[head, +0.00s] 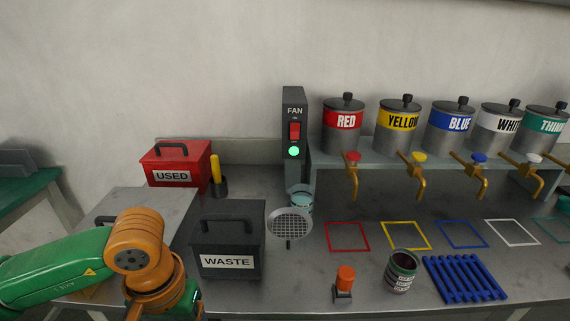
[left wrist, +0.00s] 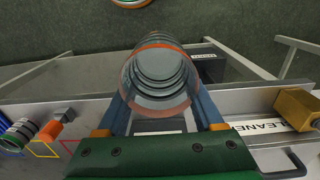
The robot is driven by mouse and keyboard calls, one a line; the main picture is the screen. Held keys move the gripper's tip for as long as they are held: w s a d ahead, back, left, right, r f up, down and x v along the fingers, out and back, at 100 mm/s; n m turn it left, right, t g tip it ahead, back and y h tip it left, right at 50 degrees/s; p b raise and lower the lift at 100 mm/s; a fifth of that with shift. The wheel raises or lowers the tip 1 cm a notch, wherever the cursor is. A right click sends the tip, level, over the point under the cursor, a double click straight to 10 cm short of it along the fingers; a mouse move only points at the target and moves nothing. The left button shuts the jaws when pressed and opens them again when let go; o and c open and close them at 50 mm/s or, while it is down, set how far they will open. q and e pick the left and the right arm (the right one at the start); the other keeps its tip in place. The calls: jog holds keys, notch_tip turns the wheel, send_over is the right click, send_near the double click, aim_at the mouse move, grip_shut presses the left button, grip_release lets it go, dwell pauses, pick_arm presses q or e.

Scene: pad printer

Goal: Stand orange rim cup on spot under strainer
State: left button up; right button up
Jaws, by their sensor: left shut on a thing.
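The orange rim cup (left wrist: 160,80) is a clear, ribbed cup with an orange band at its rim; it may be several nested cups. My left gripper (left wrist: 160,98) is shut on it, with a blue finger on each side. In the head view my left arm shows at lower left, but its gripper and the cup are out of frame. The round mesh strainer (head: 290,224) stands right of the WASTE box, in front of the fan post. A pale blue container (head: 301,196) shows partly behind it. The spot under the strainer is hidden. My right gripper is in neither view.
The black WASTE box (head: 228,240) stands left of the strainer. An orange-topped tool (head: 345,281), a striped can (head: 401,270) and a blue rack (head: 464,278) are at the front right. Taps (head: 353,177) overhang coloured frames. The bench just below the strainer looks clear.

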pick_arm(q)
jog(key=shift+w+d, duration=0.1)
jog(key=shift+d, duration=0.45)
jog(key=shift+d+r, duration=0.15)
jog(key=shift+r, duration=0.15)
jog(key=shift+r+p, duration=0.8)
jog(key=shift+p, duration=0.25)
jog(key=shift+a+f, duration=0.15)
jog(key=shift+a, duration=0.05)
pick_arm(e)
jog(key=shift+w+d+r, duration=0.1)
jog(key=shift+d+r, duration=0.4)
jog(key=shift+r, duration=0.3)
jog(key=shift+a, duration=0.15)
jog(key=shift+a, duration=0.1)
